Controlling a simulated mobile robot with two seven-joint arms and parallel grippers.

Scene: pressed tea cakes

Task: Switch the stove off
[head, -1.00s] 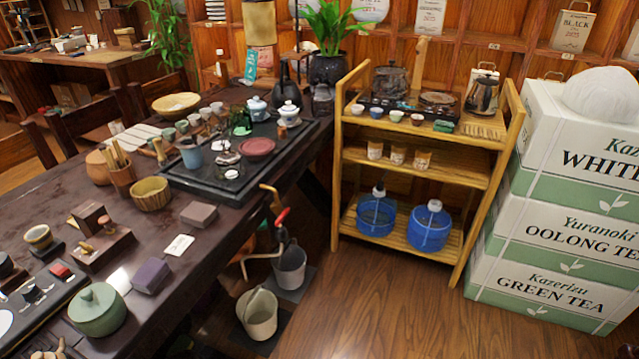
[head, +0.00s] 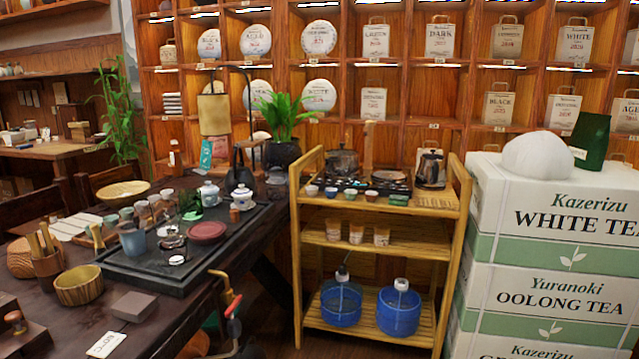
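What looks like the stove is a low dark unit with a round plate (head: 389,177) on the top shelf of the wooden cart (head: 378,211), right of centre. A dark glass pot (head: 343,162) stands at its left end. A kettle (head: 431,169) stands to its right. Small cups (head: 331,192) line the front. I cannot make out a knob or switch, or whether it is on.
A dark table (head: 165,325) with a tea tray (head: 140,262) fills the left. Stacked tea boxes (head: 560,260) stand right of the cart. Blue water jugs (head: 398,310) sit on the bottom shelf.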

